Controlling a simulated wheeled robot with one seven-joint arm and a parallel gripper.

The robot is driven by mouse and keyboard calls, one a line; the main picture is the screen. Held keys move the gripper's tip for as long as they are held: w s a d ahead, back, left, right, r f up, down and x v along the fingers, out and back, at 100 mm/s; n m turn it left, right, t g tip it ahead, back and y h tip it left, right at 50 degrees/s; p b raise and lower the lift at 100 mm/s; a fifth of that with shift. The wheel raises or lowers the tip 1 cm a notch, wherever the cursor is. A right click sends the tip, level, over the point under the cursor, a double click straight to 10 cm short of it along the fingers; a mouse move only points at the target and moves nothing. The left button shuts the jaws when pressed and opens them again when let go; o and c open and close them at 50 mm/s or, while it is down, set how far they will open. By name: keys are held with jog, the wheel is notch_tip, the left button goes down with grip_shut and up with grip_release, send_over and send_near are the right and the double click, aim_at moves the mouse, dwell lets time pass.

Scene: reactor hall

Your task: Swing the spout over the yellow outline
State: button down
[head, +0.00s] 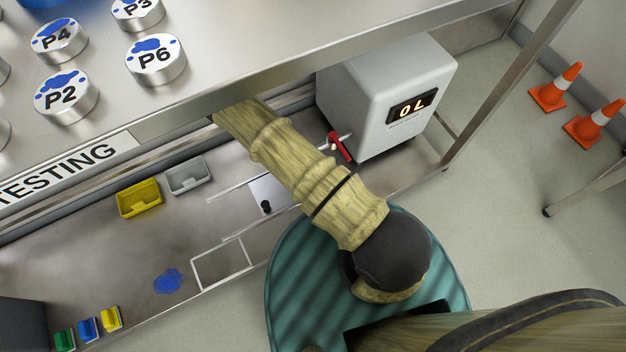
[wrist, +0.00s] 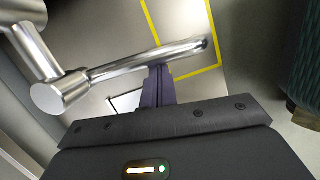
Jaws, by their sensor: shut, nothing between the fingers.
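In the wrist view a chrome spout (wrist: 150,58) runs from a jointed pipe at the left to a dark open tip at the right. A yellow outline (wrist: 217,45) is marked on the metal surface behind it, and the tip appears inside its right edge in this view. My gripper (wrist: 160,70) has its dark fingers shut and empty, right beside the middle of the spout on its near side. I cannot tell whether they touch it. In the head view my arm reaches under the upper shelf, and my gripper, the spout and the yellow outline are hidden.
A grey box (head: 375,95) with a "0 L" display and a red-handled tap (head: 340,147) stands on the lower shelf. A yellow bin (head: 139,199), a grey bin (head: 188,176) and a white outline (head: 222,264) are left of my arm. Round labelled canisters (head: 155,60) stand above.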

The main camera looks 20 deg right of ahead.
jog(key=p+v, duration=0.3)
jog(key=v, duration=0.4)
jog(key=shift+r, duration=0.25)
jog(key=shift+a, duration=0.1)
dwell(0.5)
